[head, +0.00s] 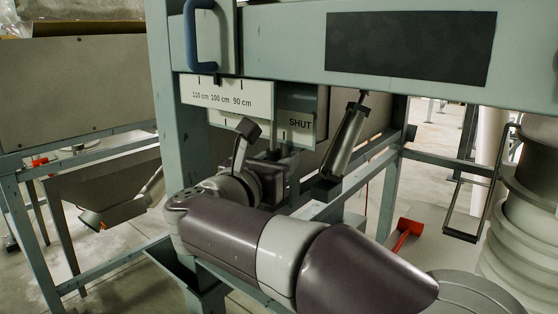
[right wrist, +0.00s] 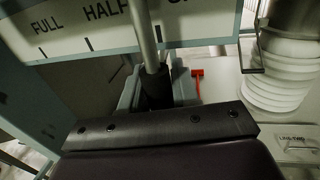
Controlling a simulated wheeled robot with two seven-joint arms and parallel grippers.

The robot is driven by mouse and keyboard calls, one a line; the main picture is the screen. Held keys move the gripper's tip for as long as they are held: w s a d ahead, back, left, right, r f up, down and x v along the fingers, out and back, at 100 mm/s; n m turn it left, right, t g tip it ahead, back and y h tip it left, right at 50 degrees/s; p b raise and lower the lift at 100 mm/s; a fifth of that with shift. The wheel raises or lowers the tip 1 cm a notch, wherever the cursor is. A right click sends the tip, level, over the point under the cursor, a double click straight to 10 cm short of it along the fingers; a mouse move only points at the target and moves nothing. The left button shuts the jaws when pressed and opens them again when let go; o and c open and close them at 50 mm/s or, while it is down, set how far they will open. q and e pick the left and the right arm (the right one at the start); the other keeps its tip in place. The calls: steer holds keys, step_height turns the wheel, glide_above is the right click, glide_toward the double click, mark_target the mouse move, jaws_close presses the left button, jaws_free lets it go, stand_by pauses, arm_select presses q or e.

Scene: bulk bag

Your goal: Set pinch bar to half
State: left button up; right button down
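The pinch bar (right wrist: 147,35) is a silver rod with a black grip (right wrist: 157,88). In the right wrist view it hangs, slightly tilted, in front of the white scale plate (right wrist: 190,25), right of HALF and over the start of SHUT. In the head view the bar (head: 273,136) shows only in part, just left of SHUT on the plate (head: 300,125). My right gripper (right wrist: 157,92) has its grey fingers on both sides of the black grip and appears closed on it. In the head view my right gripper (head: 272,165) is partly hidden by its wrist. My left gripper is not seen.
A silver cylinder (head: 345,140) with a black end hangs right of my gripper. A blue handle (head: 199,35) and a centimetre scale (head: 230,97) are above. Green frame posts (head: 390,195) surround the area.

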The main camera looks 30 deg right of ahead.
steer(key=w+a+b, duration=0.2)
steer(key=w, duration=0.4)
steer(key=shift+w+a+b, duration=0.25)
steer(key=shift+a+b, duration=0.05)
steer(key=c, duration=1)
jaws_free()
steer(key=shift+s+r, duration=0.1)
steer(key=shift+r, duration=0.05)
steer(key=shift+o, duration=0.4)
steer(key=shift+s+d, duration=0.1)
steer(key=shift+s, duration=0.05)
steer(key=b+v, duration=0.6)
steer(key=v, duration=0.6)
steer(key=shift+s+a, duration=0.15)
steer(key=shift+a, duration=0.1)
